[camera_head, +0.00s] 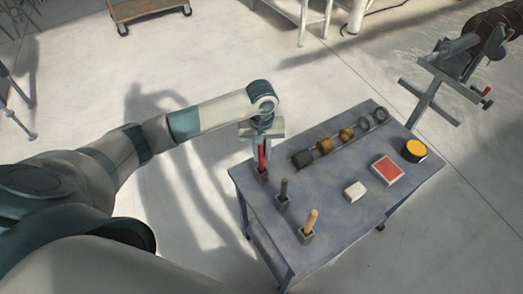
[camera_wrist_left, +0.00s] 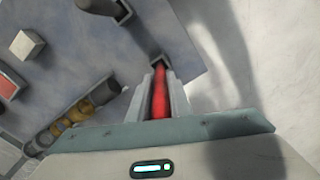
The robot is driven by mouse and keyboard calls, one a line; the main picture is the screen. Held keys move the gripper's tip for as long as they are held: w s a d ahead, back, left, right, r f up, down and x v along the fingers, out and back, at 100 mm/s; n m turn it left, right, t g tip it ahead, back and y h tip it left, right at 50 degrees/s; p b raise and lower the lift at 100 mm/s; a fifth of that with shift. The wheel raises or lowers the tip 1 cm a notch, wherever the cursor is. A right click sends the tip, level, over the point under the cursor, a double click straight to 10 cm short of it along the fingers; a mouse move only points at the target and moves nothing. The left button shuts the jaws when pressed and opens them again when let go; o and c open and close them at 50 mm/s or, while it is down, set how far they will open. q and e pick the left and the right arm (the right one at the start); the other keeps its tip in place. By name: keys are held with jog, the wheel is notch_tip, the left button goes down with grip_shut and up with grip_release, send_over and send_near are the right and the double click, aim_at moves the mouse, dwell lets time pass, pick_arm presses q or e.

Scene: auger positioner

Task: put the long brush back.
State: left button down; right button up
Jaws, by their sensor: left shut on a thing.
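A tool with a red handle (camera_head: 262,158), which I take to be the long brush, stands about upright at the table's left corner. My left gripper (camera_head: 262,143) is above it and shut on its upper part. In the left wrist view the red handle (camera_wrist_left: 160,95) lies between the two fingers (camera_wrist_left: 161,100). Its lower end meets a small square holder (camera_head: 262,176), also seen in the wrist view (camera_wrist_left: 157,58). How deep it sits, and any bristles, are hidden. My right gripper is not in view.
On the table (camera_head: 330,205), holders with a dark handle (camera_head: 284,190) and a wooden handle (camera_head: 311,222) stand in line nearer the front. A row of dark and brass rings (camera_head: 346,134) lies behind. A white block (camera_head: 355,190), red-topped box (camera_head: 387,170) and yellow-topped tin (camera_head: 415,149) are to the right.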

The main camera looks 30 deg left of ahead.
pick_arm(q)
jog(key=shift+f, duration=0.1)
jog(key=c, duration=1.6)
grip_release()
notch_tip(320, 180, up, 10)
jog(key=b, duration=0.4)
jog(key=shift+r+b, duration=0.25)
jog(key=shift+b, duration=0.15)
jog(key=shift+r, duration=0.8)
